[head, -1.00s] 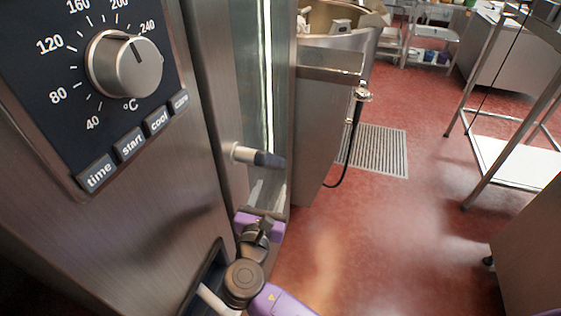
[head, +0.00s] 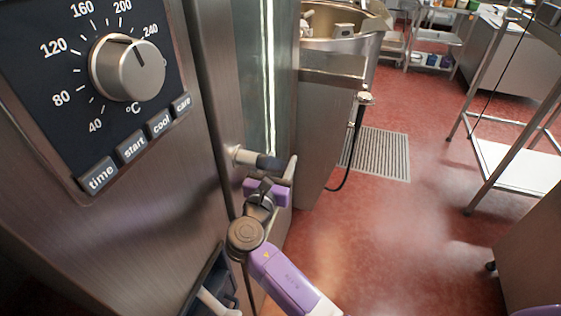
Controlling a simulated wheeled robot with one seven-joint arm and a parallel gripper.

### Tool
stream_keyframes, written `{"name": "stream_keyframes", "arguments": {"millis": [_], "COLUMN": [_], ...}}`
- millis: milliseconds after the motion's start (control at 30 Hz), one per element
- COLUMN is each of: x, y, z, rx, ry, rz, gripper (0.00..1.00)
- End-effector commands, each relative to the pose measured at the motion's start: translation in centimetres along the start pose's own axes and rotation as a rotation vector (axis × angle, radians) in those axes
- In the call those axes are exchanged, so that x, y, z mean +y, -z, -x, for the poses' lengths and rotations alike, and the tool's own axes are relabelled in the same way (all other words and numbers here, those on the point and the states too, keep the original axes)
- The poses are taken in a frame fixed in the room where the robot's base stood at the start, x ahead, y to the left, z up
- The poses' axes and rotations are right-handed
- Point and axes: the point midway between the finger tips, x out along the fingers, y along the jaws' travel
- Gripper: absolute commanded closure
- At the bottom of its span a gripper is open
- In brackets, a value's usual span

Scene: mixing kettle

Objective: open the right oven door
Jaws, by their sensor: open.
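The oven door (head: 252,70) is a tall steel-framed panel with a dark glass strip, seen at a steep angle right of the control panel. Its handle (head: 258,159) sticks out at mid-height, a pale metal stub with a dark grip. My gripper (head: 279,175), with a purple body, is open just below and to the right of the handle's dark end. One finger stands up beside the grip. I cannot tell whether it touches. The other finger is hard to make out. I see no clear gap at the door's edge.
A control panel with a round knob (head: 127,68) fills the left. A dark recess (head: 212,288) with a pale bar lies below. A steel kettle (head: 335,30) with a hanging black hose stands behind. Red floor (head: 390,240) is free to the right, before a steel rack (head: 515,165).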

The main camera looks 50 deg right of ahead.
Motion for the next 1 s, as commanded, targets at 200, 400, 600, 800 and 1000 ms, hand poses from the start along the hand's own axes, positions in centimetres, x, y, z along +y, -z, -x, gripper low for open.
{"name": "stream_keyframes", "arguments": {"millis": [200,400,600,800,1000], "x": [0.0,0.0,0.0,0.01,0.01], "y": [0.02,0.02,0.02,0.02,0.02], "z": [-0.07,-0.05,-0.03,-0.02,-0.02], "rx": [0.0,0.0,0.0,0.0,0.0], "ry": [-0.001,-0.001,-0.001,-0.001,-0.001], "rz": [0.0,0.0,0.0,0.0,0.0], "gripper": [0.53,0.88,1.0,1.0,1.0]}}
